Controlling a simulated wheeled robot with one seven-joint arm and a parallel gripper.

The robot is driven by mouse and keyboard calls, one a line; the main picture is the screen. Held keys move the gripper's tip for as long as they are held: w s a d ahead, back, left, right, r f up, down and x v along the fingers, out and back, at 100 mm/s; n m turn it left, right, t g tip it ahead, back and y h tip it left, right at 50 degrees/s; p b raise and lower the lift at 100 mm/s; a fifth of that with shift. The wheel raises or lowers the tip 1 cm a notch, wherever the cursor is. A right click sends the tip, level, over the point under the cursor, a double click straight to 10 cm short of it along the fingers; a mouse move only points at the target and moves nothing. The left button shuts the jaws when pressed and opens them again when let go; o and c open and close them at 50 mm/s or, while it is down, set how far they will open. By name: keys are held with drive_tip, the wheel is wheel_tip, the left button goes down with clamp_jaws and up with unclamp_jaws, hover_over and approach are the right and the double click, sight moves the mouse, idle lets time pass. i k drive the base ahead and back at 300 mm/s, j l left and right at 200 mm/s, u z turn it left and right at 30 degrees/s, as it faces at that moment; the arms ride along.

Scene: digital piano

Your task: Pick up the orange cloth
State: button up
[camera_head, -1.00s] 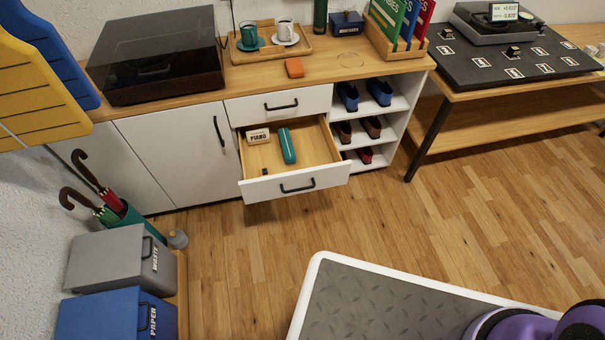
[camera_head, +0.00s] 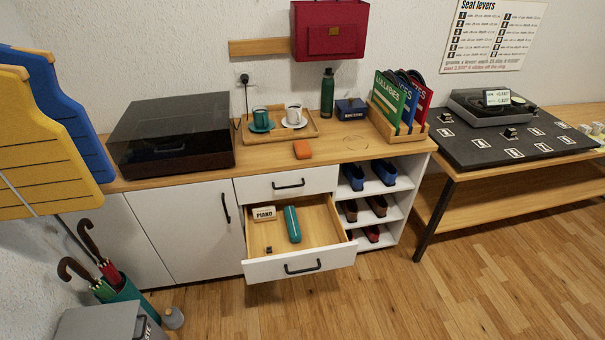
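A small folded orange cloth (camera_head: 302,149) lies on the wooden cabinet top (camera_head: 215,172), near its front edge and above the closed upper drawer. Nothing covers it and nothing touches it. My gripper is not in view.
Below, a drawer (camera_head: 300,266) is pulled open, holding a teal case (camera_head: 292,224), a PIANO box (camera_head: 264,213) and a small dark item. Behind the cloth stand a cup tray (camera_head: 312,131) and a book rack (camera_head: 372,117). A dark-lidded turntable (camera_head: 172,130) stands left.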

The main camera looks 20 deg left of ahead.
sight(302, 150)
drive_tip(key=u, duration=0.55)
drive_tip(key=i+l+u, duration=0.2)
drive_tip(key=u, duration=0.15)
drive_tip(key=i+l+u, duration=0.7)
drive_tip(key=i+l, duration=0.2)
drive_tip(key=l, duration=0.2)
drive_tip(key=i+l+u, duration=0.1)
drive_tip(key=i+l, duration=0.15)
drive_tip(key=l, duration=0.15)
drive_tip(key=i+l, duration=0.2)
drive_tip(key=l, duration=0.2)
drive_tip(key=j+u, duration=0.05)
